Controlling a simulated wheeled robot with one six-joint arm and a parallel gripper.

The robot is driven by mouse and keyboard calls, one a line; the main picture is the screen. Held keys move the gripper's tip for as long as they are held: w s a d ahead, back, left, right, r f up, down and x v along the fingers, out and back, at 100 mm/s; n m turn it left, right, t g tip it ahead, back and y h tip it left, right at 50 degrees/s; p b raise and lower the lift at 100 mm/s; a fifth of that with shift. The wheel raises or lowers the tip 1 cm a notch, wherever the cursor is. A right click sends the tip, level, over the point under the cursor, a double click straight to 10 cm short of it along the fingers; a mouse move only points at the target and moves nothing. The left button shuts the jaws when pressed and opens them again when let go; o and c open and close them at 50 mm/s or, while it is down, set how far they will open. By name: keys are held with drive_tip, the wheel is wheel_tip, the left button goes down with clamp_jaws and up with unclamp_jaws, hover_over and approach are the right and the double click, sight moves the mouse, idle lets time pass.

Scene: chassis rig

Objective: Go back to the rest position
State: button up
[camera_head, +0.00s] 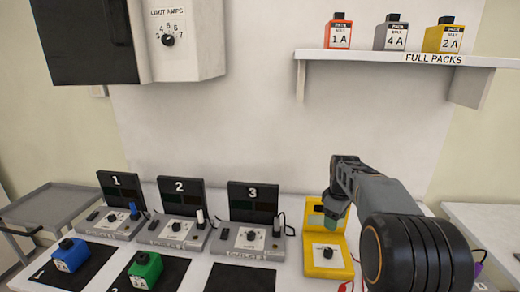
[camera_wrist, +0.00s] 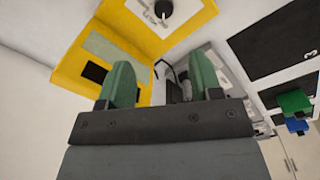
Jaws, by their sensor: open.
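My gripper (camera_head: 335,208) is raised over the bench at the right in the head view, in front of the yellow device (camera_head: 327,262). In the wrist view my gripper (camera_wrist: 162,85) shows two green fingers spread apart with nothing between them. The yellow device (camera_wrist: 75,60) with its dial fills the upper left of the wrist view. My arm hides part of the device's upper right in the head view.
Outlets 1 (camera_head: 118,218), 2 (camera_head: 176,228) and 3 (camera_head: 250,238) stand along the bench. A blue pack (camera_head: 70,255) and a green pack (camera_head: 145,270) sit on black mats in front. A shelf (camera_head: 400,55) holds three packs. A limit dial box (camera_head: 178,35) hangs upper left.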

drive_tip(key=s+a+f+m+t, duration=0.1)
drive_tip(key=s+a+m, duration=0.3)
drive_tip(key=s, duration=0.7)
drive_tip(key=s+a+m+t, duration=0.2)
drive_tip(key=s+a+m, duration=0.2)
drive_tip(key=s, duration=0.7)
drive_tip(key=shift+a+f+m, duration=0.4)
drive_tip(key=shift+a, duration=0.85)
